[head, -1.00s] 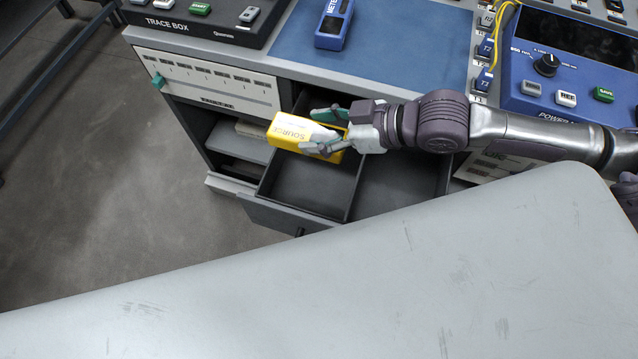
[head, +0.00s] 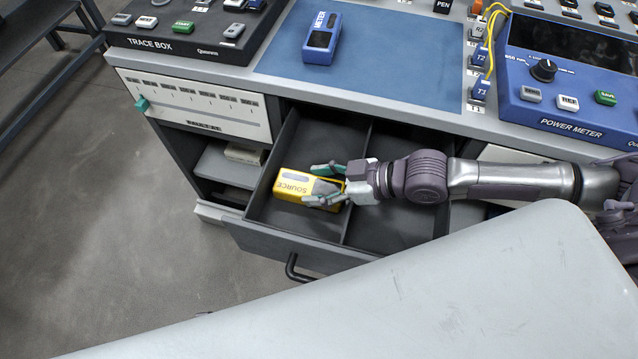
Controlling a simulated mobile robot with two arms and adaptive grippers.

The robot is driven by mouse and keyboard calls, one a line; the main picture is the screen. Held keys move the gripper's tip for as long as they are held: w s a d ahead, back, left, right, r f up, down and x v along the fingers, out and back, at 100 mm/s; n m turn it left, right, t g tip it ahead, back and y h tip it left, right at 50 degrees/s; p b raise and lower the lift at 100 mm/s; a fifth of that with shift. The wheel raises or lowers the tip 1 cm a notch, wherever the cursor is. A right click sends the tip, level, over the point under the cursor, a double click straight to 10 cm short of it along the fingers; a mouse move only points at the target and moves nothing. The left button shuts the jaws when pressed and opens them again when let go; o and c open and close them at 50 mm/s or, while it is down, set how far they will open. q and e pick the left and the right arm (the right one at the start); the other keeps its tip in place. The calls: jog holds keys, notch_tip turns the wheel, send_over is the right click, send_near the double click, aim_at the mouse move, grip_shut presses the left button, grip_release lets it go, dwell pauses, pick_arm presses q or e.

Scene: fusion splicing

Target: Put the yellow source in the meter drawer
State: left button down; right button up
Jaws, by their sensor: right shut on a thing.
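The yellow source (head: 291,186), a box labelled SOURCE, is held in my right gripper (head: 326,186). The gripper's fingers close around its right end. In the head view the source is over the left compartment of the open drawer (head: 262,237); I cannot tell whether it touches the drawer floor. The drawer is dark grey and has a divider down the middle. My right arm crosses over the right compartment. My left gripper does not show.
A blue meter (head: 322,38) lies on the blue mat (head: 400,60) on the bench. The trace box (head: 190,32) stands at left and the power meter (head: 565,90) at right. A large pale grey surface (head: 430,300) fills the near foreground.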

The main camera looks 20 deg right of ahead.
jog(key=o, duration=1.4)
jog(key=shift+f, duration=0.1)
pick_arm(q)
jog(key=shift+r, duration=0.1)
pick_arm(e)
jog(key=shift+r, duration=0.2)
jog(key=v, duration=0.5)
jog(key=shift+s+d+r+p, duration=0.1)
jog(key=shift+d+p, duration=0.2)
jog(key=shift+p, duration=0.05)
jog(key=shift+s+d+r+p, duration=0.25)
jog(key=shift+s+p, duration=0.05)
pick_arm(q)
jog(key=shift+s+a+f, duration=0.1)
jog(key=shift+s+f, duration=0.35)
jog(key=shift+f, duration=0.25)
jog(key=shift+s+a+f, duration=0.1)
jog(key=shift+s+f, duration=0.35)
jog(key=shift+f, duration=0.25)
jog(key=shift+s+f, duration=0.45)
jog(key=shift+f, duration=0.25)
pick_arm(e)
jog(key=shift+s+d+r, duration=0.15)
jog(key=shift+s+d, duration=0.1)
jog(key=shift+d, duration=0.15)
